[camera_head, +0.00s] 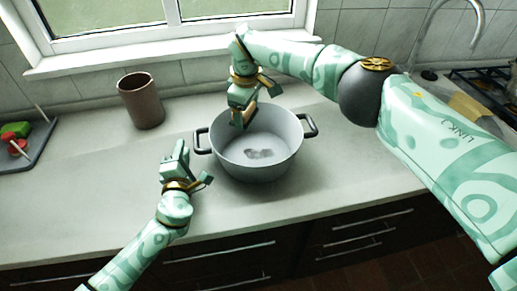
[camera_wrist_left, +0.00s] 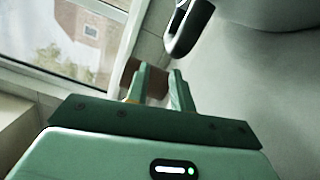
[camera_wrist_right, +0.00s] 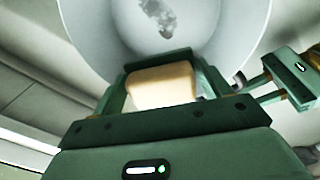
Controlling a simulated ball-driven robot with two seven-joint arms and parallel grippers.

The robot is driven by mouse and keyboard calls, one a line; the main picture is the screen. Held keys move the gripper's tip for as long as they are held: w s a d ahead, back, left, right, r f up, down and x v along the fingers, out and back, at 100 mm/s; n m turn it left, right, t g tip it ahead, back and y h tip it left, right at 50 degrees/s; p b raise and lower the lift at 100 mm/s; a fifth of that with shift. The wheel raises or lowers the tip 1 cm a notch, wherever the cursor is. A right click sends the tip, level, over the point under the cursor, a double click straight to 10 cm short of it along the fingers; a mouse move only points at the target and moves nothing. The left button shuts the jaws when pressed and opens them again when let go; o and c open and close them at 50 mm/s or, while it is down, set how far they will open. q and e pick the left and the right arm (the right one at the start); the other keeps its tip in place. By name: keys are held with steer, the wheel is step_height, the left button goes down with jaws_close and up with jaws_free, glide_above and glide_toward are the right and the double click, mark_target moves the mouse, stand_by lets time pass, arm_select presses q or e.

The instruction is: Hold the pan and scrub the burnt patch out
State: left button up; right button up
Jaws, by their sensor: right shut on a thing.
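The pan is a grey pot (camera_head: 262,172) with two dark handles, upright on the counter. A dark burnt patch (camera_head: 258,153) marks its inside floor; the patch also shows in the right wrist view (camera_wrist_right: 157,15). My right gripper (camera_head: 239,121) is over the back left part of the pot and shut on a cream sponge-like block (camera_wrist_right: 160,84). Whether the block touches the pot is unclear. My left gripper (camera_head: 181,149) is open and empty, left of the pot's left handle (camera_head: 202,142) and apart from it. In the left wrist view the handle (camera_wrist_left: 186,30) lies beyond the fingers.
A brown cup (camera_head: 140,102) stands on the counter behind and left of the pot. A dark tray (camera_head: 22,160) with green and red items is at the far left. A tap (camera_head: 474,25) and a stove (camera_head: 485,80) are at the right. The counter in front of the pot is clear.

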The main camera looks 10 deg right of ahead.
arm_select(q)
steer(key=shift+s, duration=0.1)
steer(key=s, duration=0.7)
steer(key=s+a, duration=0.1)
steer(key=s, duration=0.2)
steer(key=shift+s+a+f, duration=0.1)
steer(key=shift+s+f, duration=0.1)
steer(key=shift+s, duration=0.5)
arm_select(e)
steer(key=shift+r+p, duration=0.3)
steer(key=shift+r, duration=0.1)
steer(key=r+p, duration=0.6)
steer(key=r, duration=0.2)
steer(key=shift+s, duration=0.2)
arm_select(q)
step_height(320, 180, up, 6)
steer(key=shift+s+f, duration=0.1)
arm_select(e)
steer(key=shift+f, duration=0.15)
